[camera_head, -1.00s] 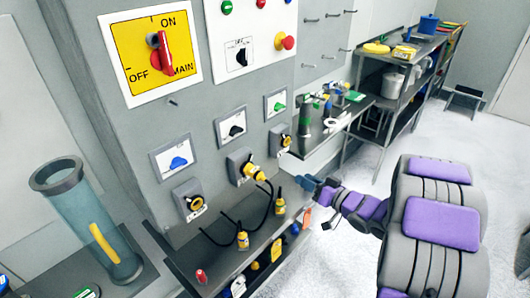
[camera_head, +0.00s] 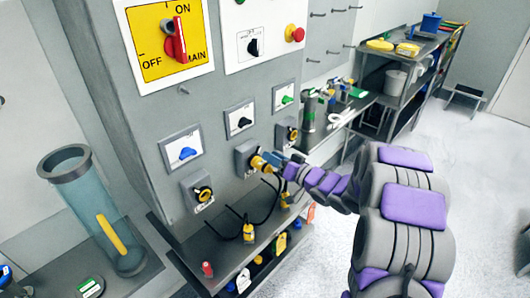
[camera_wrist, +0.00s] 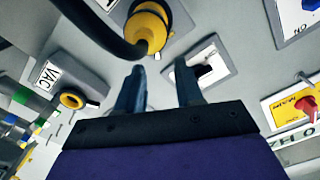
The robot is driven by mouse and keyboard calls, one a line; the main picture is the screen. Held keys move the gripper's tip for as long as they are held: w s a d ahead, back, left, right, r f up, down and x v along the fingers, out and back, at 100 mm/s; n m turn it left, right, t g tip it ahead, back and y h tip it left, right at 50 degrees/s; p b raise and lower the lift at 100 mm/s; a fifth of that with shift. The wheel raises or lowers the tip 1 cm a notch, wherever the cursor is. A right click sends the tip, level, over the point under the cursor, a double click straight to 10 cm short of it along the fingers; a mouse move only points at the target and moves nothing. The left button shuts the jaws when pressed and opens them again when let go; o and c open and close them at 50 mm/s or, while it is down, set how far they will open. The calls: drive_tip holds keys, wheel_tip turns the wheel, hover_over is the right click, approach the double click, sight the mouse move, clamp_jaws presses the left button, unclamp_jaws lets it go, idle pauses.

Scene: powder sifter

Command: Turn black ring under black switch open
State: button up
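The black switch (camera_head: 241,121) is on a plate in the middle of the cabinet's switch row; it also shows in the wrist view (camera_wrist: 204,70). Under it is a grey socket box (camera_head: 241,158) with a yellow plug (camera_head: 258,163) in it. The plug and its black cable (camera_wrist: 100,27) show at the top of the wrist view (camera_wrist: 150,27).
A socket with a yellow ring (camera_head: 203,194) is at left, and the VAC socket (camera_wrist: 72,100) is on the other side. A shelf (camera_head: 215,250) with yellow plugs juts out below. A clear cylinder (camera_head: 92,210) stands at left.

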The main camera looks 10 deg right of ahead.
sight(260, 148)
drive_tip(key=w+a, duration=0.2)
drive_tip(key=a, duration=0.1)
drive_tip(key=shift+w, duration=0.25)
drive_tip(key=shift+w+r+b, duration=0.1)
drive_tip(key=shift+w+b, duration=0.15)
drive_tip(key=shift+b, duration=0.05)
drive_tip(key=shift+w+d, duration=0.85)
drive_tip(key=shift+d, duration=0.1)
drive_tip(key=shift+a, duration=0.9)
drive_tip(key=shift+s+a, duration=0.1)
drive_tip(key=shift+a, duration=0.15)
drive_tip(key=shift+c, duration=0.7)
drive_tip(key=shift+s, duration=0.1)
drive_tip(key=shift+c, duration=0.7)
drive_tip(key=shift+w+d, duration=0.2)
drive_tip(key=shift+d, duration=0.1)
drive_tip(key=c, duration=0.3)
drive_tip(key=shift+d, duration=0.15)
clamp_jaws()
